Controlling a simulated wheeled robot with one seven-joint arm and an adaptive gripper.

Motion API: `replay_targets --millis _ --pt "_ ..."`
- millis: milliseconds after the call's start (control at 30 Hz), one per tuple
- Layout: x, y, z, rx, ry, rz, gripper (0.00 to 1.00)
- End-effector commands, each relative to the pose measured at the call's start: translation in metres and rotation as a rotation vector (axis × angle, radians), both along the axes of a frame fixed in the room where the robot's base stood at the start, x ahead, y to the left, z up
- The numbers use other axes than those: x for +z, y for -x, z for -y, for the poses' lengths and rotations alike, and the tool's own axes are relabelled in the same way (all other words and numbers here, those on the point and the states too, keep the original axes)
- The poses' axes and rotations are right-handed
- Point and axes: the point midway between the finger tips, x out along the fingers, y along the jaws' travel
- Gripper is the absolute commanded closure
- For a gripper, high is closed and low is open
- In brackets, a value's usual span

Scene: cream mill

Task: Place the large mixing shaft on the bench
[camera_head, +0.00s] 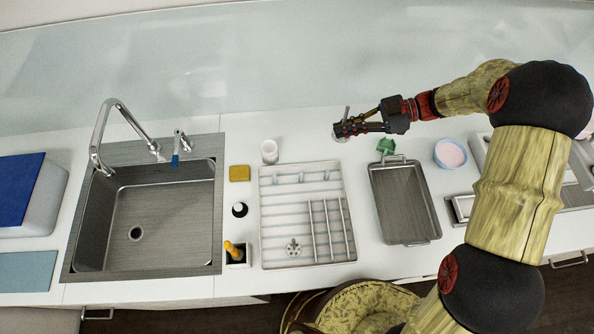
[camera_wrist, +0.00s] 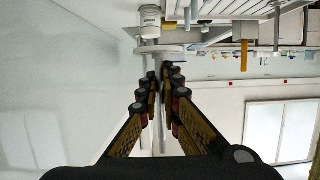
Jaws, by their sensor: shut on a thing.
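My gripper (camera_head: 342,129) is shut on a thin grey upright shaft (camera_head: 347,112), taken to be the large mixing shaft. The shaft's upper end sticks up above the fingers. A pale round disc (camera_wrist: 158,48) at its end shows beyond the fingertips in the wrist view, where the rod (camera_wrist: 161,105) runs between the fingers of my gripper (camera_wrist: 163,76). Most of the disc is hidden by the fingers in the head view. The gripper is over the back of the white bench (camera_head: 370,258), right of the rack. I cannot tell whether the shaft touches the bench.
A white slotted rack (camera_head: 264,215) lies left of my gripper, with a white jar (camera_head: 269,151) behind its corner. A metal tray (camera_head: 404,204), a green item (camera_head: 386,146) and a blue-rimmed bowl (camera_head: 450,154) are to the right. The sink (camera_head: 150,215) is further left.

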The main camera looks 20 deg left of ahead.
Motion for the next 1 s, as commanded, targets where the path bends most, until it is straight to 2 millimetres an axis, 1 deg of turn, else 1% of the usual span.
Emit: replay_targets --millis 33,367,400,500,633,867,967,1000 --pt "-0.005 0.005 -0.009 0.006 0.000 -0.002 1.00" --pt "-0.039 0.028 -0.079 0.006 0.002 -0.003 1.00" --pt "-0.048 0.029 -0.084 0.004 0.001 -0.004 1.00" --pt "-0.065 0.033 -0.098 0.004 0.002 -0.003 1.00" --pt "-0.080 0.037 -0.110 0.003 0.002 -0.001 1.00" --pt "-0.090 0.039 -0.119 0.002 0.000 -0.001 1.00" --pt "-0.101 0.041 -0.125 0.002 0.001 -0.001 1.00" --pt "-0.107 0.041 -0.124 0.001 0.001 -0.002 1.00"
